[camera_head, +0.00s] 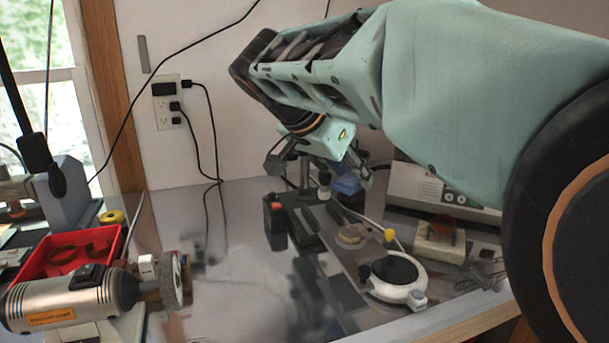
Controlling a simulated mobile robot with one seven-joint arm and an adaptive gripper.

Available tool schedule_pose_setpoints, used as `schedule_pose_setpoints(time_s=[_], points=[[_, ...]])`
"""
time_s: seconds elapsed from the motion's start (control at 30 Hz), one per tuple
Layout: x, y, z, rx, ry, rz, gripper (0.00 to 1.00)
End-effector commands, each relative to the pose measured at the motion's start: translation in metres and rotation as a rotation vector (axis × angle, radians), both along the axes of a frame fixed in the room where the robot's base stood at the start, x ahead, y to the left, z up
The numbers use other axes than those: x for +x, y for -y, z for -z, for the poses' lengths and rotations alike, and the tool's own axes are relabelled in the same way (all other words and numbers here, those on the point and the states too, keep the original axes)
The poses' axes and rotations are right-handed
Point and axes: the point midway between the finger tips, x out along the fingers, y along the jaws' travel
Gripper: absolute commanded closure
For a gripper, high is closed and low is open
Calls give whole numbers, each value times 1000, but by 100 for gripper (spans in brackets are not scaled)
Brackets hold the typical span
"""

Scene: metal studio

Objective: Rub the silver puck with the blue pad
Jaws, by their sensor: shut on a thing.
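My gripper (322,168) hangs below my arm near the middle of the view, above the back part of the metal bench. A blue pad (346,184) shows at its right finger, and the gripper is shut on it; the contact itself is partly hidden. A small round greyish-tan disc (352,235) lies on a flat metal plate, below and in front of the gripper. It may be the silver puck, but its colour does not settle that. The pad appears above and apart from this disc.
A dark green stand (305,222) with a post rises under the gripper. A white ring-shaped device (398,282) sits front right, a grey instrument box (440,190) behind. A grinder (75,300) and red tray (75,250) are at left. Bare bench (225,280) lies between.

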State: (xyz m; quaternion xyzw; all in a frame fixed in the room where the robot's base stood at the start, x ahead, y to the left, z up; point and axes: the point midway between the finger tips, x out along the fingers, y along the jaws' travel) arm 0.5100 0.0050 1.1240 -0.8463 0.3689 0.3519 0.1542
Motion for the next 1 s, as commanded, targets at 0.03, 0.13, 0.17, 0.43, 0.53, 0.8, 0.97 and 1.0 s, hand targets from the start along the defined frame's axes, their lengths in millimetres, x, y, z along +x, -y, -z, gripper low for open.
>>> schedule_pose_setpoints(time_s=[0.03,0.13,0.17,0.43,0.53,0.8,0.97,1.0], points=[[0,0,0,0,0,0,100],[0,0,0,0,0,0,100],[0,0,0,0,0,0,100],[1,1,-4,-2,-4,1,100],[3,1,-6,-3,-5,3,100],[5,3,-7,-4,-9,4,100],[5,4,-6,-3,-14,3,100],[4,4,-6,-4,-14,3,100]])
